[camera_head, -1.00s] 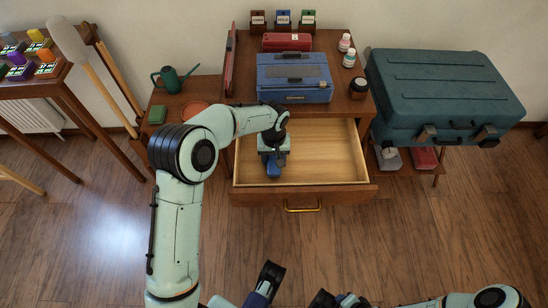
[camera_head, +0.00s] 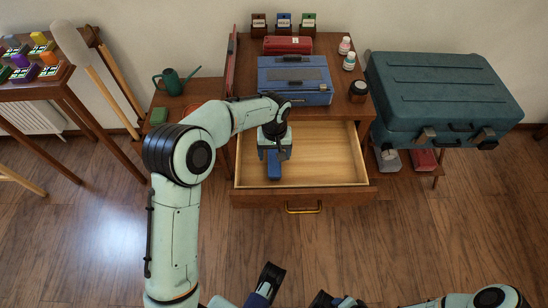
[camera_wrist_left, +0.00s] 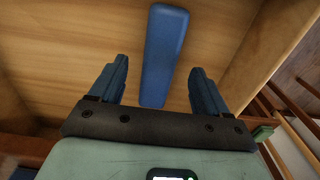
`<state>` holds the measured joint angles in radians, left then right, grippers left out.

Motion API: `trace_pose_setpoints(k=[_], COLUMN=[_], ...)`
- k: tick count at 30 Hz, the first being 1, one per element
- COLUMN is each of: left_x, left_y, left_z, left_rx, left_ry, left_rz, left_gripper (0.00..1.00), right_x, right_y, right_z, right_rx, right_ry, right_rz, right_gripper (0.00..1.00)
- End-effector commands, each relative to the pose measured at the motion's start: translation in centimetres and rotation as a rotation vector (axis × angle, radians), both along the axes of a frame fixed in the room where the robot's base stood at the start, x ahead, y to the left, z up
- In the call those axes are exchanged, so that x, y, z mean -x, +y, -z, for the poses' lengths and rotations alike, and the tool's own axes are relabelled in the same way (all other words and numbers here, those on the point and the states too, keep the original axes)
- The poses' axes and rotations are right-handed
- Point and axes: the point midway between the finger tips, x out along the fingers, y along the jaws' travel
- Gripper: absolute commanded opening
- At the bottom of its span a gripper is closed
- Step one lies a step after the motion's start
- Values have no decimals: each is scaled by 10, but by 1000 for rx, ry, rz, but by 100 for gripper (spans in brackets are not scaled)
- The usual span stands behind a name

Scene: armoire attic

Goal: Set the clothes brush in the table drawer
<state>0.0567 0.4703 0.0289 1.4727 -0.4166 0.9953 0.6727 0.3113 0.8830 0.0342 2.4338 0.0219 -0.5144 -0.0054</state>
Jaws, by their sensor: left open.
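The clothes brush (camera_head: 274,168), a long blue block, shows at the left part of the open table drawer (camera_head: 330,158). In the left wrist view the brush (camera_wrist_left: 165,55) lies over the pale wooden drawer floor, between and beyond my two fingers. My left gripper (camera_head: 274,154) is over the drawer, pointing down at the brush. Its fingers (camera_wrist_left: 155,85) are spread, with a gap on both sides of the brush. The hand hides the brush's far end in the head view. Dark gripper-like parts of mine show at the bottom edge, too cut off to read.
On the table stand a blue case (camera_head: 293,80), a red box (camera_head: 288,45), small bottles and a dark jar (camera_head: 358,89). A teal suitcase (camera_head: 445,95) is at the right. A green watering can (camera_head: 172,82) stands left. The drawer's right side is empty.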

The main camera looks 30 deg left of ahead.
Motion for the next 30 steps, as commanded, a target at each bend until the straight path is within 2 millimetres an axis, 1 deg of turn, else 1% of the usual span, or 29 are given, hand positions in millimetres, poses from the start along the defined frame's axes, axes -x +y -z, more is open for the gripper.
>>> trace_pose_setpoints(k=[1,6,9,12,17,30], left_x=[-1,0,0,0,0,0], left_y=[0,0,0,0,0,0], left_z=[-16,-51,-65,-73,-78,-78], left_rx=[0,0,-1,0,0,0], left_ry=[-6,-4,-3,-1,0,0], left_rz=[0,1,1,1,0,1], left_gripper=[76,76,76,76,76,76], right_x=[4,15,20,24,26,26], right_y=[2,8,10,11,12,12], right_z=[-6,-14,-18,-20,-21,-20], right_rx=[-5,-20,-26,-31,-33,-33], right_ry=[10,41,54,63,70,69], right_rz=[-5,-18,-23,-27,-29,-29], right_gripper=[38,38,38,38,38,38])
